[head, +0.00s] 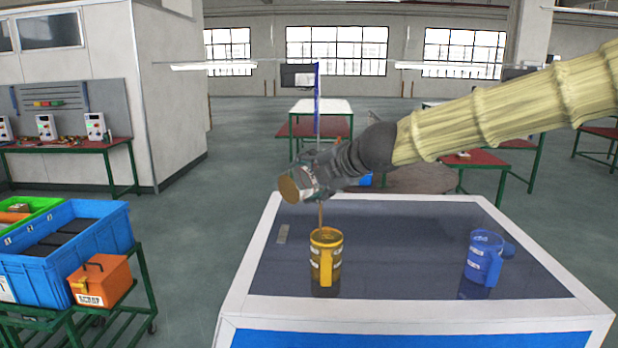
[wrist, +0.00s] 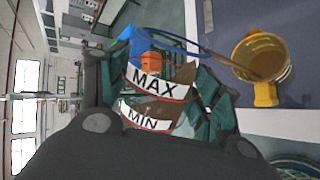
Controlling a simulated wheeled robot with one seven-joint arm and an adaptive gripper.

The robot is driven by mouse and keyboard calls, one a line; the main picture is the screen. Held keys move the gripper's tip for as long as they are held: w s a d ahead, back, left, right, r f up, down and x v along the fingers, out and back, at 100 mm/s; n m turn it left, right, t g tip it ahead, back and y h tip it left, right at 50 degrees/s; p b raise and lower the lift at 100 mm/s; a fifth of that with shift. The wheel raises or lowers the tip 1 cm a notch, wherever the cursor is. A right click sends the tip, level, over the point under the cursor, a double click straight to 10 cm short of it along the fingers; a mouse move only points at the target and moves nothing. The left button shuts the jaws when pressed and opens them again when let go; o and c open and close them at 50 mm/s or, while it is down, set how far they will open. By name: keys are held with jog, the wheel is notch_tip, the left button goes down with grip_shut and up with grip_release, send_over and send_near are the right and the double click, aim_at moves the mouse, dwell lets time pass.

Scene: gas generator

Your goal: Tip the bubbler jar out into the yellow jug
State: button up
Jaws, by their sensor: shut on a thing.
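My gripper (head: 322,172) is shut on the clear bubbler jar (head: 305,184), held tilted above the table. The jar's round brown end faces left in the head view. In the wrist view the jar (wrist: 152,98) shows MAX and MIN bands, with brownish liquid inside and dark fingers on both sides. The yellow jug (head: 326,256) stands upright on the table below the jar. A thin brown stream runs down from the jar toward the jug's mouth. The wrist view shows the stream reaching into the yellow jug (wrist: 261,92), which has brownish liquid inside.
A blue jug (head: 485,258) stands on the right of the dark-topped table (head: 400,280) with its pale border. The tabletop between the jugs is clear. A blue crate (head: 80,240) and orange box (head: 101,282) stand at left.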

jog(key=shift+w+d+r+m+g+y+p, duration=0.3)
jog(key=shift+r+m+g+y+p, duration=0.3)
jog(key=shift+p, duration=2.85)
jog(key=shift+f, duration=0.25)
jog(key=shift+w+b, duration=0.1)
jog(key=shift+b, duration=0.35)
jog(key=shift+d+r+m, duration=0.1)
jog(key=shift+m, duration=0.2)
jog(key=shift+r, duration=0.1)
dwell(0.8)
